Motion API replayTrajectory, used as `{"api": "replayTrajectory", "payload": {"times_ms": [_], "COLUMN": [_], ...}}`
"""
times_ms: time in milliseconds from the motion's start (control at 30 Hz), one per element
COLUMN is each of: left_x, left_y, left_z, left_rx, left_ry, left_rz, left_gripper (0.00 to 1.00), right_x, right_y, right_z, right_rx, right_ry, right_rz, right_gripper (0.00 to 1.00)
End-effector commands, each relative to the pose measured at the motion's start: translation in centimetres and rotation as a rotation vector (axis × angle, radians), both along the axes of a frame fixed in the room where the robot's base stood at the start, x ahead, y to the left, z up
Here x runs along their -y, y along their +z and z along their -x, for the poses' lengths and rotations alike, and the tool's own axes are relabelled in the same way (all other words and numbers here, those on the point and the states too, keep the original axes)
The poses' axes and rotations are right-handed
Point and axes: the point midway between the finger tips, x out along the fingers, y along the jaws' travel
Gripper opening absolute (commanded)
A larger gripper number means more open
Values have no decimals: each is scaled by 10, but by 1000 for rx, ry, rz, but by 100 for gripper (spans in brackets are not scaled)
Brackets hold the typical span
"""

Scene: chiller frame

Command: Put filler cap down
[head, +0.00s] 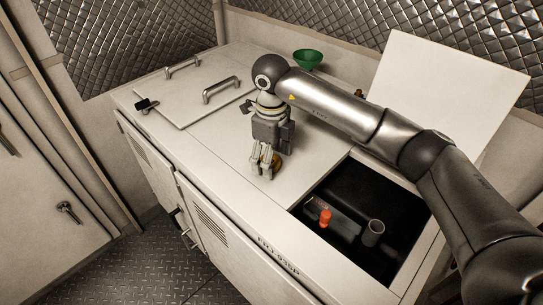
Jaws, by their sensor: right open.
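My right gripper (263,169) points down over the white top of the cabinet, left of the open hatch. Its fingers are open. A small brass-coloured round piece, which looks like the filler cap (276,163), shows right beside and partly behind the fingers. The fingers hide part of it, and I cannot tell whether they touch it. It appears to be at the level of the cabinet top (310,150). My left gripper is not in view.
The open hatch (345,240) holds a grey pipe neck (373,232) and an orange-red piece (325,217). Its raised lid (445,85) stands at the back right. A green funnel (307,58) stands at the back. A closed panel with handles (221,89) lies left.

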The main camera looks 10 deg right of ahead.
Motion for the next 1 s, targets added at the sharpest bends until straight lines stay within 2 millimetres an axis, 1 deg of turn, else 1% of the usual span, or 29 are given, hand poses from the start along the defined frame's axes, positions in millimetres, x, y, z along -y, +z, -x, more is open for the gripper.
{"api": "replayTrajectory", "payload": {"times_ms": [167, 300, 400, 467, 500, 600, 700, 1000], "left_x": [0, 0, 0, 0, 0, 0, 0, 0], "left_y": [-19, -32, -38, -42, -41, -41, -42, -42], "left_z": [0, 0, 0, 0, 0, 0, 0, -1], "left_rx": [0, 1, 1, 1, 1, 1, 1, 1], "left_ry": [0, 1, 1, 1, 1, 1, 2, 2], "left_rz": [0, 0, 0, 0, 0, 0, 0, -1], "left_gripper": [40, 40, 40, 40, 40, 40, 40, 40], "right_x": [-1, -1, -1, -1, -1, 0, 0, -1], "right_y": [30, 62, 84, 95, 102, 112, 117, 120], "right_z": [-2, -1, -1, -1, -1, 0, 0, 0], "right_rx": [8, 8, 7, 6, 4, 4, 2, 1], "right_ry": [1, 0, 0, -1, -1, -1, -1, 0], "right_rz": [-2, -2, -2, -1, 0, 1, 1, -1], "right_gripper": [71, 71, 71, 71, 71, 71, 71, 71]}}
